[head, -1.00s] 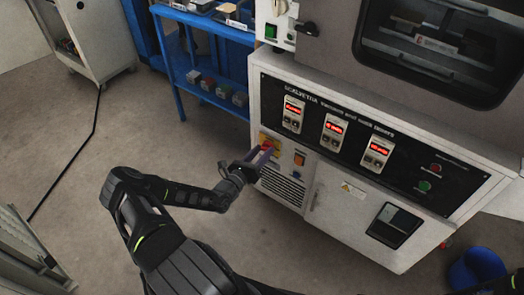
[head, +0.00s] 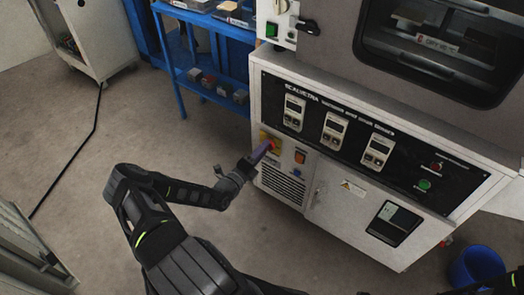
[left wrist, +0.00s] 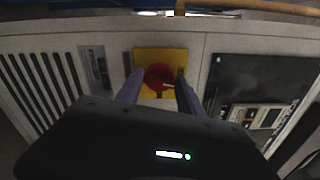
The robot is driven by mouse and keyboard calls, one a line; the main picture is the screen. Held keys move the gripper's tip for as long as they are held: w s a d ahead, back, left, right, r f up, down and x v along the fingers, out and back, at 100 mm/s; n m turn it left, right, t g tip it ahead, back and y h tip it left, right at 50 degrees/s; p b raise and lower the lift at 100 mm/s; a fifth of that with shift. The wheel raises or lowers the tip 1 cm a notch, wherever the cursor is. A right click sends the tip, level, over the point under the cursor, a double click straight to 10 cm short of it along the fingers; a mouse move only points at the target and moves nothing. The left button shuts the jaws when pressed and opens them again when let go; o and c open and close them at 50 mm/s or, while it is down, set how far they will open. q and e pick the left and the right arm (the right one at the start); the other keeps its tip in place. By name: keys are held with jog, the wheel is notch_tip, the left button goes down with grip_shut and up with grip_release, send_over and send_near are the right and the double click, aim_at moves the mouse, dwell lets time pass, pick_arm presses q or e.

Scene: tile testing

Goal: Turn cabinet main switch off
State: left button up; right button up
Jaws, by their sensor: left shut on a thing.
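The main switch is a red rotary knob (left wrist: 158,77) on a yellow plate (head: 265,136), low on the left of the cabinet front (head: 330,190). The plate also shows in the left wrist view (left wrist: 146,58). My left gripper (head: 268,147) reaches it from the left, with its purple fingers on both sides of the knob, shut on it. In the left wrist view the fingers (left wrist: 158,90) flank the knob, which has a pale mark on its face. The three timer displays (head: 334,128) above are dark. My right gripper is not in view.
A blue shelf (head: 200,70) with boxes stands behind left. A blue bin (head: 478,266) is at the lower right. The floor left of the cabinet is mostly open.

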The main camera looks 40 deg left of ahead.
pick_arm(q)
jog(key=shift+f+n, duration=0.1)
jog(key=shift+n, duration=1.1)
jog(key=o, duration=1.4)
jog(key=s+p, duration=0.1)
jog(key=s, duration=0.7)
